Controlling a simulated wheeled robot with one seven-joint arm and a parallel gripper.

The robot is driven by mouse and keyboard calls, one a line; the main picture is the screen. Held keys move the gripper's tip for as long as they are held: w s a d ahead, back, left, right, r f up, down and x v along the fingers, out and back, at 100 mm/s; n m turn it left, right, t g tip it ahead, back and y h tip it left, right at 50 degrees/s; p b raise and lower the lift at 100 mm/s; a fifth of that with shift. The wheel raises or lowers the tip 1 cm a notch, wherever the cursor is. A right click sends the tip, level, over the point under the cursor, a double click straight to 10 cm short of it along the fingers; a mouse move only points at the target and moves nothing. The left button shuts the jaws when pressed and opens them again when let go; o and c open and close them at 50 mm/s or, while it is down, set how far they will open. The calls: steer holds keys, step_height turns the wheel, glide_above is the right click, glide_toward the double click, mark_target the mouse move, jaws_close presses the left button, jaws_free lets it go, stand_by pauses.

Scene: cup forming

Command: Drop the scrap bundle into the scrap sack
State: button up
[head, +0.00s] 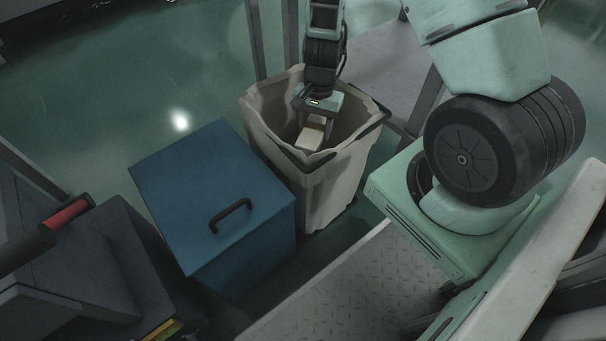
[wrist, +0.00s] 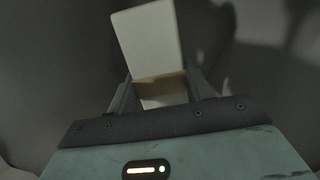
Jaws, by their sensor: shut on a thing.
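The scrap sack (head: 325,196) is a tall, pale, open-topped bag with a dark strap on its rim, standing in the middle of the head view. My gripper (head: 316,130) reaches down into its mouth from above. It is shut on the scrap bundle (head: 309,140), a pale block with a tan band. In the wrist view the bundle (wrist: 148,40) sticks out beyond the fingers of my gripper (wrist: 158,92), with grey sack walls (wrist: 60,70) around it. The sack's bottom is hidden.
A blue box (head: 205,185) with a black handle on its lid stands close to the left of the sack. A grey metal frame post (head: 256,40) rises behind the sack. Dark equipment with a red grip (head: 68,214) is at the lower left. Green floor (head: 110,100) is clear at upper left.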

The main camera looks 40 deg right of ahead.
step_height(320, 180, down, 6)
steer(key=b, duration=0.5)
steer(key=shift+b, duration=0.35)
steer(key=shift+s+f, duration=0.1)
steer(key=o, duration=1.2)
steer(key=shift+o, duration=0.2)
step_height(320, 180, up, 17)
steer(key=w+d+p, duration=0.1)
steer(key=d+p, duration=0.1)
steer(key=p, duration=0.8)
steer(key=shift+w+d, duration=0.15)
steer(key=shift+w, duration=0.05)
